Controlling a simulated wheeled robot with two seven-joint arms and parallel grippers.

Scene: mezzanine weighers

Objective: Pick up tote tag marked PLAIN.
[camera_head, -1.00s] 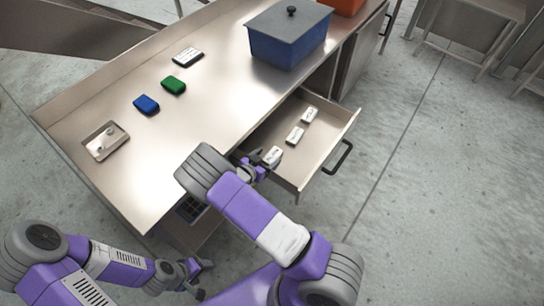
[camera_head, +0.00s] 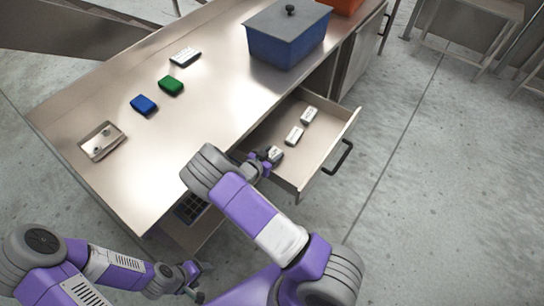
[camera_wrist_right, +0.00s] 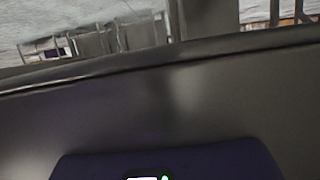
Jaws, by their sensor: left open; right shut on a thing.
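An open drawer (camera_head: 325,160) holds small white tags with dark lettering too small to read. One tag (camera_head: 294,136) lies in the middle of the drawer and another tag (camera_head: 310,115) lies further back. My right gripper (camera_head: 268,155) is at the near left part of the drawer, shut on a third white tag (camera_head: 277,154), which its fingers partly hide. My left gripper (camera_head: 202,281) is open and empty, low in front of the bench and away from the drawer. The right wrist view does not clearly show the held tag.
On the steel bench (camera_head: 200,120) are a blue block (camera_head: 144,105), a green block (camera_head: 171,86), a white keyed device (camera_head: 185,57) and a small metal tray (camera_head: 84,148). A blue lidded bin (camera_head: 285,45) stands behind the drawer. The drawer's black handle (camera_head: 340,158) juts out right.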

